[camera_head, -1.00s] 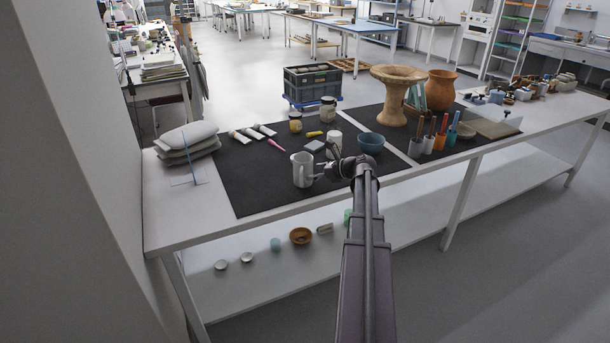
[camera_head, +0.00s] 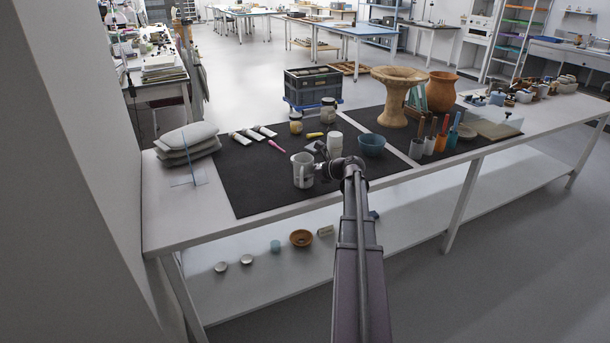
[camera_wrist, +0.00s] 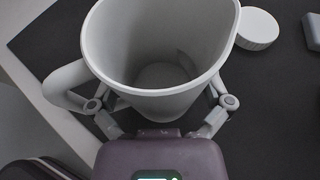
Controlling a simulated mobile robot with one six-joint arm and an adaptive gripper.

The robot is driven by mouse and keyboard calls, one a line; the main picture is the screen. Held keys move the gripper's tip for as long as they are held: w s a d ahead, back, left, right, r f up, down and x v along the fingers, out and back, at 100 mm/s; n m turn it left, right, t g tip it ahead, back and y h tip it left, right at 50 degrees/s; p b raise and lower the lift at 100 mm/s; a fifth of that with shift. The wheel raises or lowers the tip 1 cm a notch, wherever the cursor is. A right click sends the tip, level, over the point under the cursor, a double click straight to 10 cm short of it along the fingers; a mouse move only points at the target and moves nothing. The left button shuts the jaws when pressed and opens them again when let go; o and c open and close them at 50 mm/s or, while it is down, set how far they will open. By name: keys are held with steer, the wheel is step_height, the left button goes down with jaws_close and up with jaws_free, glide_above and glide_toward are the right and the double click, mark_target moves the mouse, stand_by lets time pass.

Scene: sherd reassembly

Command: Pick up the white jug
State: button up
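The white jug (camera_head: 302,171) stands upright on the dark mat near the table's front edge. In the wrist view the jug (camera_wrist: 158,55) fills the upper middle, with its open mouth toward the camera and its handle at the left. My gripper (camera_wrist: 160,100) is open, with one finger on each side of the jug's lower body. The left finger is close to the handle. The jug's rim and wall hide the fingertips in part, and I cannot tell whether they touch it. In the head view my gripper (camera_head: 319,172) is at the jug's right side.
A white cylindrical container (camera_head: 334,145) stands behind and right of the jug; its round white top shows in the wrist view (camera_wrist: 257,28). A blue bowl (camera_head: 371,145) is farther right. Tubes and a pink tool (camera_head: 277,146) lie behind. The mat left of the jug is clear.

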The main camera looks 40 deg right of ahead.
mark_target(312, 162)
steer(key=c, duration=0.8)
steer(key=shift+r+p, duration=0.4)
steer(key=shift+c, duration=0.2)
steer(key=shift+r+p, duration=1.55)
steer(key=shift+s+d+r+p, duration=0.2)
steer(key=shift+s+d, duration=1.5)
steer(key=shift+s, duration=0.35)
steer(key=shift+s+d+r+p, duration=0.15)
steer(key=shift+s+d, duration=1.5)
steer(key=shift+s, duration=0.4)
steer(key=shift+s+d+r+p, duration=0.2)
steer(key=shift+s+d, duration=1.5)
steer(key=shift+s, duration=0.35)
